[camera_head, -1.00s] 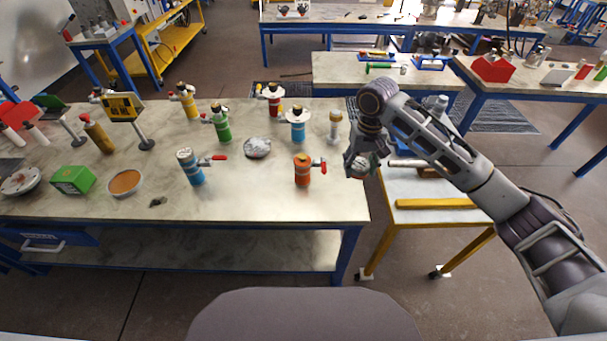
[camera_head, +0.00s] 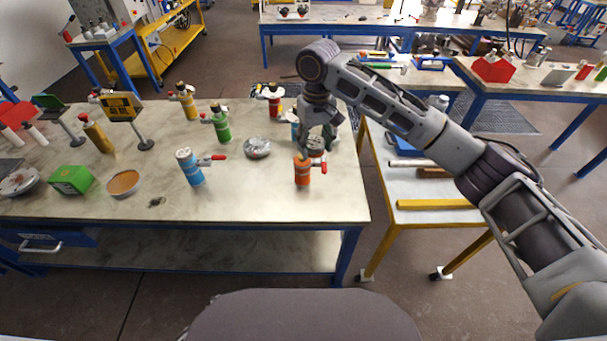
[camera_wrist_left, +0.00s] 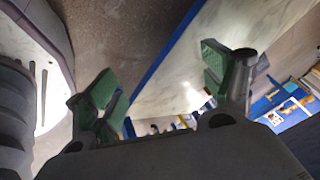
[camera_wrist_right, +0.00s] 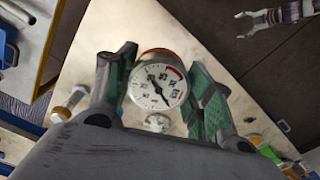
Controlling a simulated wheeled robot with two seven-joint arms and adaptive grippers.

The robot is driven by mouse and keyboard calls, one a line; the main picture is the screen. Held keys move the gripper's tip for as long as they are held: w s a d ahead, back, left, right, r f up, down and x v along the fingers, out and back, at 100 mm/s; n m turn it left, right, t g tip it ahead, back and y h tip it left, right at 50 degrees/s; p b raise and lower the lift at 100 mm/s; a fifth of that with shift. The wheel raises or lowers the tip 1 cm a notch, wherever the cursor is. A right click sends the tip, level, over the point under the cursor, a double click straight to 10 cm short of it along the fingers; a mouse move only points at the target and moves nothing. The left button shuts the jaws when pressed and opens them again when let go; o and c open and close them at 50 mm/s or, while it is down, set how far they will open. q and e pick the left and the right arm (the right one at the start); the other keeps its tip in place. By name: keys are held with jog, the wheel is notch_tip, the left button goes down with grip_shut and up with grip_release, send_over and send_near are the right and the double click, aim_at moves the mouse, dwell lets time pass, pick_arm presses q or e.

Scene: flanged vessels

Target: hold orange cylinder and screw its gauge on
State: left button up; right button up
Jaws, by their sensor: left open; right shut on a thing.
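The orange cylinder (camera_head: 302,176) stands upright near the right end of the bench, its red-handled valve (camera_head: 318,168) pointing right. My right gripper (camera_head: 318,140) is just above and slightly behind it in the head view. In the right wrist view my right gripper (camera_wrist_right: 160,88) is shut on the round gauge (camera_wrist_right: 158,82), whose white dial with a red arc faces the camera. I cannot tell whether the gauge touches the cylinder. My left gripper (camera_wrist_left: 155,82) is open and empty in the left wrist view, outside the head view; it also shows in the right wrist view (camera_wrist_right: 270,17).
A blue cylinder (camera_head: 189,168) stands to the left, with green (camera_head: 221,126), yellow (camera_head: 187,104) and red (camera_head: 273,100) ones behind. A silver bowl (camera_head: 257,148) lies between. My right arm partly hides another blue vessel. The bench front (camera_head: 250,205) is clear. A side trolley (camera_head: 430,216) stands right.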

jog(key=a+n, duration=0.1)
jog(key=a+f+n, duration=0.1)
jog(key=shift+s+a+f+n, duration=0.1)
jog(key=shift+s+a+n, duration=0.1)
jog(key=shift+s+n, duration=0.15)
pick_arm(q)
jog(key=w+d+r+m+t+h, duration=0.35)
jog(key=w+d+r+m, duration=0.7)
jog(key=r, duration=0.45)
jog(key=w+d+r+m+t+h, duration=0.2)
jog(key=d+r+m, duration=0.4)
jog(key=r+m, duration=0.5)
jog(key=w+d+r+m+t+h, duration=0.2)
jog(key=d+r+m, duration=0.4)
jog(key=r+m, duration=0.5)
jog(key=shift+w+d+m+h, duration=0.25)
jog(key=shift+w+m+h, duration=0.25)
jog(key=shift+h, duration=0.85)
pick_arm(e)
jog(key=shift+s+a+f+n, duration=0.2)
jog(key=shift+f+n, duration=0.7)
jog(key=shift+n, duration=2.1)
jog(key=shift+s+a+f+n, duration=0.1)
jog(key=shift+s+f+n, duration=0.55)
jog(key=shift+n, duration=2.4)
jog(key=shift+s+a+f+n, duration=0.1)
jog(key=shift+f+n, duration=1)
jog(key=shift+n, duration=1.9)
